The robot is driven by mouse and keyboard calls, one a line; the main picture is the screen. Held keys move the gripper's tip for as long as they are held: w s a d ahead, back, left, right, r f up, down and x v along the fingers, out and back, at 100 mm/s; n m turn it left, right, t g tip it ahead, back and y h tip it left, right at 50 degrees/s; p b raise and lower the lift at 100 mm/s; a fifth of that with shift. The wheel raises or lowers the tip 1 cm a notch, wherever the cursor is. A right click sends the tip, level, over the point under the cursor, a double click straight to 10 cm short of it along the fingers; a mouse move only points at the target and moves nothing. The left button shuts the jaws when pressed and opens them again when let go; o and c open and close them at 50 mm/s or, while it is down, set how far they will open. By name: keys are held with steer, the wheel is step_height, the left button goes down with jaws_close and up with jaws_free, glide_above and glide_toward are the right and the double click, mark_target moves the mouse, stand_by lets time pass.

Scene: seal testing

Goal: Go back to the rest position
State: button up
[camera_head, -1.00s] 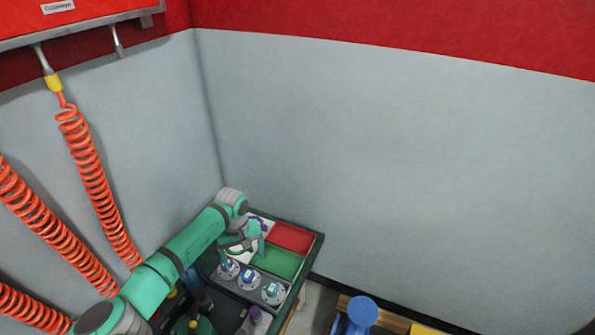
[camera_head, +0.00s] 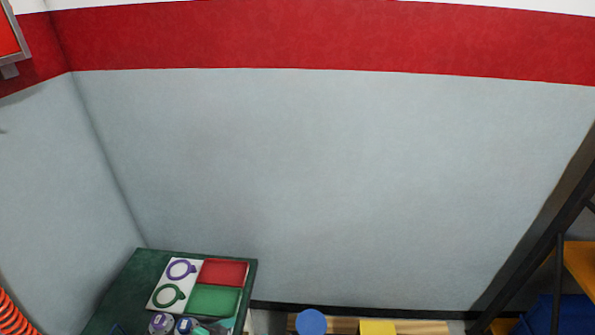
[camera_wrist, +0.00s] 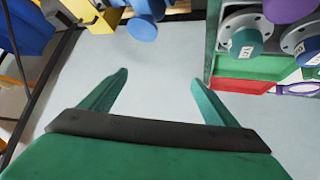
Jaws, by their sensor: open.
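The dark green table (camera_head: 122,282) stands at the lower left. It bears a red panel (camera_head: 224,271), a green panel (camera_head: 214,299), and a white panel with a purple ring (camera_head: 181,269) and a green ring (camera_head: 168,295). Round fittings with a teal cap (camera_wrist: 246,44) and a purple cap (camera_wrist: 287,8) show in the wrist view.
A blue round-topped object (camera_head: 311,321) and a yellow block (camera_head: 378,327) stand right of the table. A dark-framed rack with an orange shelf (camera_head: 580,265) and a blue bin (camera_head: 565,314) is at the right. An orange coiled hose (camera_head: 12,315) hangs at lower left.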

steer(key=s+f+n+t+y, duration=0.1)
steer(key=s+f+t+y, duration=0.25)
steer(key=s, duration=1.75)
steer(key=s+d+r+n+t+y, duration=0.1)
steer(key=s+d+r+n+t, duration=0.1)
steer(key=s+d+r, duration=0.3)
steer(key=s+d+r+n+t, duration=0.1)
steer(key=s+d+r+t, duration=0.1)
steer(key=s+d+r, duration=0.4)
steer(key=d+r, duration=0.2)
steer(key=d, duration=0.2)
steer(key=shift+d+r+n+y, duration=0.3)
steer(key=shift+r+n+y, duration=0.05)
steer(key=shift+r+n, duration=0.05)
